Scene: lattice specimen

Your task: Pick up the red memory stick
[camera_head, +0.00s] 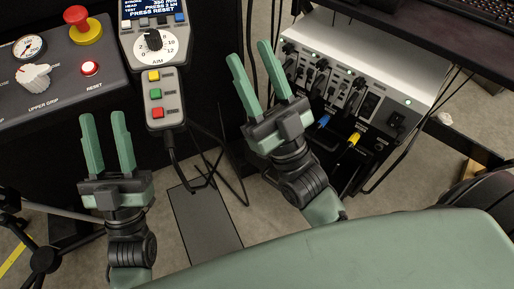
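I cannot make out a red memory stick anywhere in the head view. My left gripper (104,114) is open and empty, its green fingers apart, below the grey control panel and left of the hand pendant. My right gripper (250,50) is open and empty, between the hand pendant and the white-topped controller box. The controller box (385,62) has several dark plugs and cables in its front face, with a blue plug (324,121) and a yellow plug (354,138) lower down.
The control panel (60,92) carries a red mushroom knob (77,17), a gauge and a red reset button (90,68). The hand pendant (154,45) has a dial, several coloured buttons and a hanging cable. A dark shelf edge (430,42) overhangs the upper right.

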